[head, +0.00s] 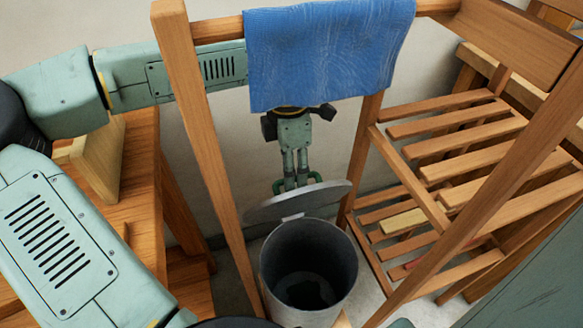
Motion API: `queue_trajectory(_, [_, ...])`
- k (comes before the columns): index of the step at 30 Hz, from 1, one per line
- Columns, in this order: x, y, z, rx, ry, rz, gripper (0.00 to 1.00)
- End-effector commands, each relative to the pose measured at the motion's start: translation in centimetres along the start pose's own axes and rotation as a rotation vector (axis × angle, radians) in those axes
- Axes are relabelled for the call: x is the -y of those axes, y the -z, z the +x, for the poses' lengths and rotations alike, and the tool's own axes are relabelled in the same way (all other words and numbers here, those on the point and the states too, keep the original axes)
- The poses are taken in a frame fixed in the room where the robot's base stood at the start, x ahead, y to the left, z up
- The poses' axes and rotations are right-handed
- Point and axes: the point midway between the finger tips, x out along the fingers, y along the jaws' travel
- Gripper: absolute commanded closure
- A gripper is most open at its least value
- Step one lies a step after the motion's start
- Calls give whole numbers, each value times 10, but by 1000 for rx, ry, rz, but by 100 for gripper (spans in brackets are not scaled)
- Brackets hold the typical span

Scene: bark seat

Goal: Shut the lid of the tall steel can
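The tall steel can (267,285) stands upright on the floor below the wooden rail, its mouth uncovered and its inside dark. Its round grey lid (325,196) is raised and tilted at the far side of the rim, joined there by a small light bracket. My gripper (297,184) points down right behind the lid, beyond its far edge. Its fingertips are partly hidden by the lid, so I cannot tell whether they touch it or whether the gripper is open or shut.
A blue cloth (330,50) hangs over the wooden rail (216,29), hiding part of my arm. A wooden post (205,130) stands left of the can. A slatted wooden rack (440,130) is close on the right, and a wooden bench (140,180) is on the left.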

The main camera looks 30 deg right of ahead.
Motion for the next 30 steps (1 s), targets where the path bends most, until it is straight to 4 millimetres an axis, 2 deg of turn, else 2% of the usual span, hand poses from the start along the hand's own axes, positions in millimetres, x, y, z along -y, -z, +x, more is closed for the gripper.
queue_trajectory(6, [0, 0, -1, 1, -1, 0, 69])
queue_trajectory(10, [-1, 0, -11, 1, -2, -3, 69])
queue_trajectory(24, [-1, -1, -102, 2, -2, 0, 69])
queue_trajectory(30, [0, 0, -119, 1, -1, 0, 69])
